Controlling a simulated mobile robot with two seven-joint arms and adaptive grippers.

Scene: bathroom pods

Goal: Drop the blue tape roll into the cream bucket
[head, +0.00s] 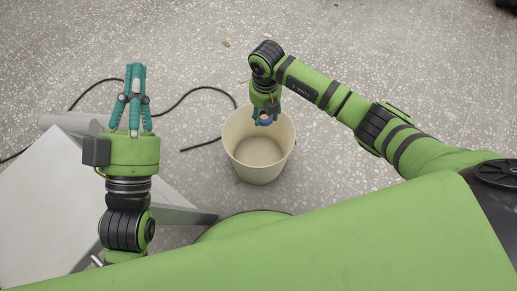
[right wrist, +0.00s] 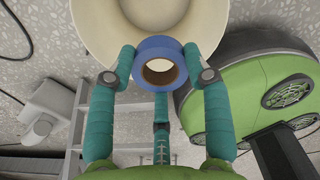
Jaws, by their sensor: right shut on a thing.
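The blue tape roll (right wrist: 159,46) is held between the teal fingertips of my right gripper (right wrist: 160,78). My right gripper (head: 265,114) holds the roll over the far part of the bucket's opening in the head view. In the right wrist view the roll overlaps the bucket's rim (right wrist: 98,42). My left gripper (head: 136,85) is well left of the bucket, with no object seen in it.
A white box-like piece (head: 50,190) with a grey cylinder (head: 72,123) stands at the left, beneath my left arm. A black cable (head: 195,89) runs over the speckled floor (head: 370,50) behind and left of the bucket. Floor right of the bucket is clear.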

